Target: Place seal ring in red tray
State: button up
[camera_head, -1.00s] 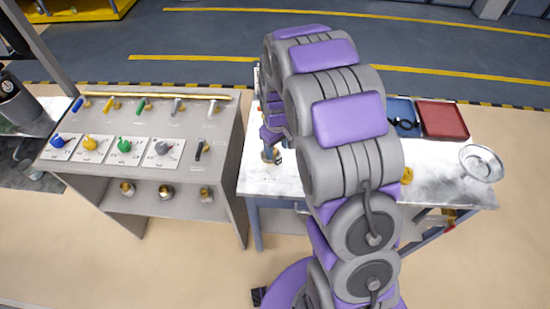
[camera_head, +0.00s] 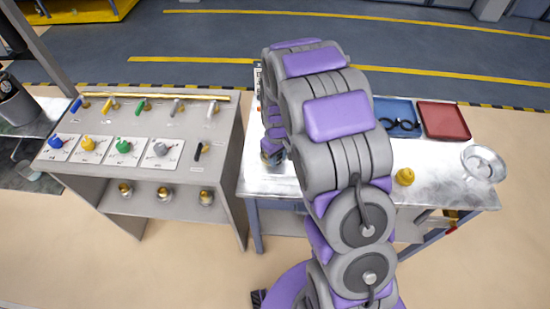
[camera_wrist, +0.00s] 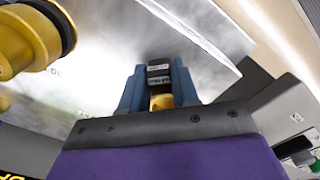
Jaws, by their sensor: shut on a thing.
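The red tray (camera_head: 443,120) lies at the back right of the metal table, and I see nothing in it. Black rings (camera_head: 402,125) lie in the blue tray (camera_head: 393,106) beside it, partly hidden by my arm. My gripper (camera_wrist: 159,86) is at the table's left end, far from both trays, and is small and mostly hidden in the head view. In the wrist view its blue fingers are shut on a small black-and-brass part (camera_wrist: 159,75) with a pale label. I cannot tell that this part is a seal ring.
A grey valve panel (camera_head: 140,125) with coloured handles stands left of the table. A yellow knob-like piece (camera_head: 404,177) and a clear round dish (camera_head: 483,163) are on the table's right part. A large yellow-and-black piece (camera_wrist: 32,40) is close in the wrist view.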

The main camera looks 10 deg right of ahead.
grip_shut()
jog(key=shift+r, duration=0.1)
